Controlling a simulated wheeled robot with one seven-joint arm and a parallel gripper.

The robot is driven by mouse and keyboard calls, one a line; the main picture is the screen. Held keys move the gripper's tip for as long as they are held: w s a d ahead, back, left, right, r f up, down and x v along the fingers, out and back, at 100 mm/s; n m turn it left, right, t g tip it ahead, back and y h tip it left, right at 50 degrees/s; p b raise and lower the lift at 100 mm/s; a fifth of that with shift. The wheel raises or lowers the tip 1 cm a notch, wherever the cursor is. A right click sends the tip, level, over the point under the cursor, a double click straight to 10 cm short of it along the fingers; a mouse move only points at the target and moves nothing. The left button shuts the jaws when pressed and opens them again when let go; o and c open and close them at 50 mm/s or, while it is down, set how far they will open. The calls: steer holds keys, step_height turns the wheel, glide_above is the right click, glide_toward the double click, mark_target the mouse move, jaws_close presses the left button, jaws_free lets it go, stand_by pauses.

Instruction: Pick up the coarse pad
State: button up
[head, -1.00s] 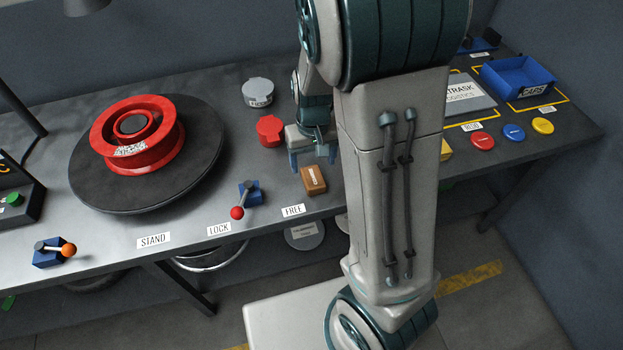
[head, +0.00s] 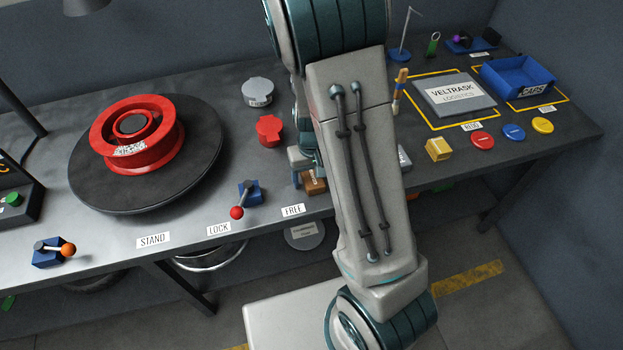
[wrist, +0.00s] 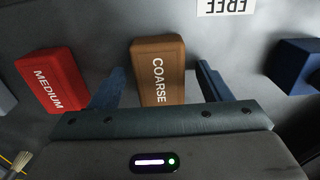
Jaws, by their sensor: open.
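The coarse pad is a brown block (wrist: 158,70) marked COARSE, lying on the bench in the wrist view. It also shows in the head view (head: 314,183), partly hidden by my arm and gripper. My gripper (wrist: 158,82) is open, with one finger on each side of the coarse pad. There is a gap between the pad and each finger, wider on the right. In the head view my gripper (head: 304,168) is low over the bench at the pad.
A red MEDIUM pad (wrist: 51,82) lies just left of my left finger in the wrist view. A blue block (wrist: 296,65) is to the right. A FREE label (head: 293,210) sits near the bench's front edge. A red-knobbed lever (head: 246,195) stands left of the pad.

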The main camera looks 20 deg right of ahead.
mark_target(312, 176)
steer(key=c, duration=1)
steer(key=shift+c, duration=0.3)
steer(key=shift+r, duration=0.15)
steer(key=shift+r, duration=0.2)
step_height(312, 176, up, 4)
steer(key=shift+w+f, duration=0.1)
steer(key=shift+f, duration=0.15)
steer(key=s+d+r, duration=0.3)
steer(key=s+r, duration=0.3)
steer(key=s, duration=0.5)
steer(key=shift+s+r, duration=0.25)
steer(key=shift+r, duration=0.15)
steer(key=shift+o, duration=0.4)
steer(key=shift+a, duration=0.1)
